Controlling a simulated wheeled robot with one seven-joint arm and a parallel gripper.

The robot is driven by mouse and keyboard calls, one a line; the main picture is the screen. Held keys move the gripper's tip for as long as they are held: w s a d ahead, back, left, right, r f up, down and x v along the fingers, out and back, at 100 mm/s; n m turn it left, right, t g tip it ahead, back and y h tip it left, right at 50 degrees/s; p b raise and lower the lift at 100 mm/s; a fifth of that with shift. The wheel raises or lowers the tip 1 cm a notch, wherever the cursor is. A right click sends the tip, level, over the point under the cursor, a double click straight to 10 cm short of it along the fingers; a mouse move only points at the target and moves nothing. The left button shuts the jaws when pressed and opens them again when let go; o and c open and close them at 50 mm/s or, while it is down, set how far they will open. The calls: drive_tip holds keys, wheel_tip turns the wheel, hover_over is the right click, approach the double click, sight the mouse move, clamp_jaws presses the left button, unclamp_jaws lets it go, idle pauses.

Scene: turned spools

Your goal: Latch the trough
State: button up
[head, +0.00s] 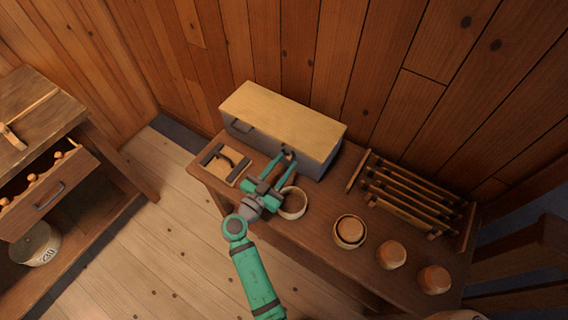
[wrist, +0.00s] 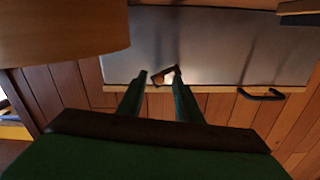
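The trough is a long box with a pale wooden lid (head: 283,118) and a grey front (head: 315,163), standing at the back of the bench. The lid looks down. In the wrist view the grey front (wrist: 215,45) fills the top, with a small dark latch (wrist: 170,74) and a light round spot at its edge.
A wooden bowl (head: 292,204) stands close beside my gripper. A dark handle (head: 241,125) is on the trough's left front. A framed board (head: 223,164) lies left. A slatted rack (head: 412,196) and several turned wooden pieces (head: 391,254) occupy the right of the bench (head: 320,236).

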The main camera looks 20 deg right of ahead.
drive_tip(key=shift+w+d, duration=0.1)
clamp_jaws()
